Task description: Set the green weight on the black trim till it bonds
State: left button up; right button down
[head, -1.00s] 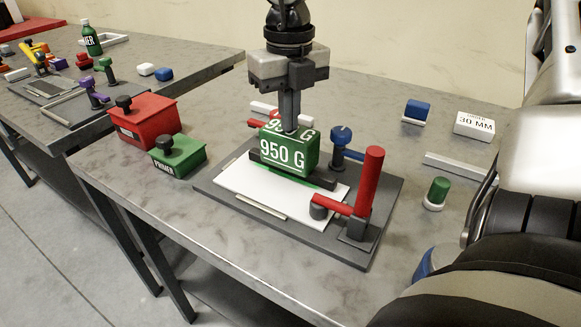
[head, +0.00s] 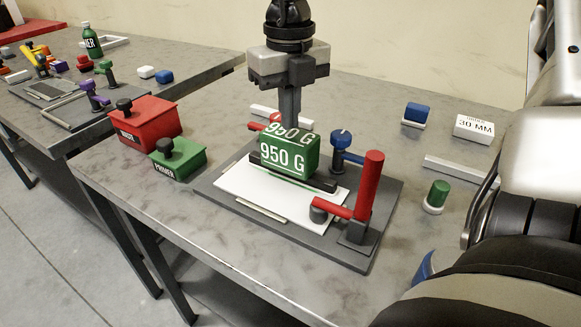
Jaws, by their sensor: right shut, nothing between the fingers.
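The green weight (head: 284,158), marked 950 G, sits upright across the middle of the black trim (head: 324,185). The trim's dark ends show at both sides of the weight, and its middle is hidden. The trim lies on a white panel (head: 240,187) in a grey fixture. My right gripper (head: 291,124) points straight down just behind the weight's top. Its fingers are shut together with nothing between them. Whether the fingertips touch the weight I cannot tell. My left gripper is not in view.
A red upright handle (head: 369,185) and a blue-knobbed clamp (head: 340,140) stand close right of the weight. A red box (head: 150,118) and a green primer box (head: 178,160) stand left. A white 30 MM block (head: 474,127) lies right. The front table strip is clear.

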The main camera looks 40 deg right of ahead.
notch_tip(320, 180, up, 8)
jog(key=p, duration=0.4)
jog(key=shift+f, duration=0.15)
dwell(0.3)
dwell(0.4)
